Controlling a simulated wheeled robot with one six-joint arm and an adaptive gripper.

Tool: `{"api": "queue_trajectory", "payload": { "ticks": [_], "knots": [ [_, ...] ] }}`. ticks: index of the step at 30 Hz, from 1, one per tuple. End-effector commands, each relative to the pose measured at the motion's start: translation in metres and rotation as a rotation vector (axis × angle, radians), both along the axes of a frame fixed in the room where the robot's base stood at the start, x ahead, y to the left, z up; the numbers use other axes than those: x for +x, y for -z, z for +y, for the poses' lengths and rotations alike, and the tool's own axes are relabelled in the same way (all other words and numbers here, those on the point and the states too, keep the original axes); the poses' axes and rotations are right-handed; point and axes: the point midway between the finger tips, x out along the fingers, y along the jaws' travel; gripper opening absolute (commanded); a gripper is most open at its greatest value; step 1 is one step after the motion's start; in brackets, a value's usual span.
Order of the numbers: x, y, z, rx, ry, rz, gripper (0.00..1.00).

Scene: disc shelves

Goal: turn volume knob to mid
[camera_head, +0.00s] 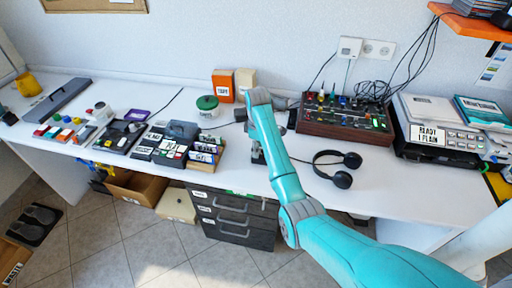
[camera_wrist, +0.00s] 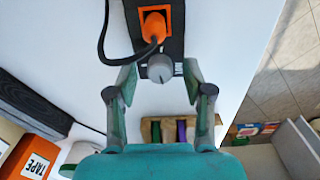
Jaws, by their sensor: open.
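In the wrist view a round grey volume knob (camera_wrist: 160,68) sits on a black panel (camera_wrist: 172,45), just below an orange plug (camera_wrist: 153,27) with a black cable. Small white print shows beside the knob; it is too small to read surely, and the pointer direction is unclear. My gripper (camera_wrist: 160,74) is open, one fingertip on each side of the knob, with gaps showing on both sides. In the head view my gripper (camera_head: 257,156) is over the middle of the white table, and my arm hides the knob there.
An orange tape box (camera_head: 222,86) and a green-lidded jar (camera_head: 207,105) stand behind left. A card rack (camera_head: 205,153) stands left of my gripper. Black headphones (camera_head: 341,178) lie to the right, before a mixer (camera_head: 345,115). A cable runs near the left finger in the wrist view.

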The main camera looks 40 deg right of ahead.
Motion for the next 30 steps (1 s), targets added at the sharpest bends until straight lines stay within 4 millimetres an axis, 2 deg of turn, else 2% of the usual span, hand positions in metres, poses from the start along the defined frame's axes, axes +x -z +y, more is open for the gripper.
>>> {"api": "queue_trajectory", "payload": {
  "ticks": [2,8,20,30],
  "knots": [
    [0.0001,-0.0001,-0.0001,0.0,0.0,0.0,0.51],
    [0.0001,-0.0002,0.0,0.0,0.0,0.0,0.01],
    [0.0001,-0.0001,0.0,0.0,0.042,0.0,0.0],
    [0.0002,-0.0001,-0.0002,0.0,0.27,0.0,0.0]
  ]
}}
